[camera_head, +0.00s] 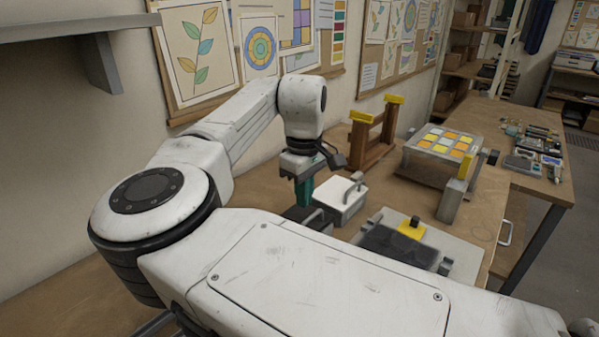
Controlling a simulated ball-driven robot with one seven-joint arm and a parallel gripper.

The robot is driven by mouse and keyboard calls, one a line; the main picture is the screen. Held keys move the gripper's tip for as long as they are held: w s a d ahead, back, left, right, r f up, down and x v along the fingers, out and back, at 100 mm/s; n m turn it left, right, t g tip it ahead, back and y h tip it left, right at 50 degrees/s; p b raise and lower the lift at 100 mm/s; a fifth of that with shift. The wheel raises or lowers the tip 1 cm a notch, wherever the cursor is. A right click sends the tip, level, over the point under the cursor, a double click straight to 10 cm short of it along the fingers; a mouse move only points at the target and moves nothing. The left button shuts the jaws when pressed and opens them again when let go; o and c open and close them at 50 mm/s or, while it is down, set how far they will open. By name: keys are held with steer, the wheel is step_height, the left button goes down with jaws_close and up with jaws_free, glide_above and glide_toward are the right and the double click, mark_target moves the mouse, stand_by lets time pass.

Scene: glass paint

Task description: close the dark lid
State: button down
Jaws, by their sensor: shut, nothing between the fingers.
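My gripper (302,166) points down over the bench, just left of a white box. It is shut and empty, though its fingertips are hard to make out. A teal upright piece (304,190) shows directly below it; I cannot tell whether they touch. A dark box-like part (310,218) sits low beside the white box, partly hidden by my arm. A dark flat panel (392,243) with a yellow piece (411,229) lies on a pale grey board (448,243) nearer me. I cannot tell for certain which dark part is the lid, nor its angle.
The white box (340,197) with a grey handle stands right of my gripper. Behind are a wooden rack (372,140) with yellow tops and a stand of coloured glass squares (445,142). A grey block (452,200) stands at right. A shelf (75,27) overhangs upper left.

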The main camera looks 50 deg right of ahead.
mark_target(315, 215)
steer(key=shift+s+f, duration=0.65)
steer(key=shift+f, duration=0.1)
steer(key=shift+s+f+t, duration=0.8)
steer(key=shift+s+f, duration=0.1)
steer(key=shift+f, duration=0.25)
steer(key=w+r+p, duration=0.1)
steer(key=r+p, duration=0.1)
steer(key=r, duration=0.1)
steer(key=w+r+p, duration=0.1)
steer(key=r+p, duration=0.1)
steer(key=shift+w, duration=0.35)
step_height(315, 215, up, 9)
steer(key=s+b, duration=0.1)
steer(key=shift+r, duration=0.15)
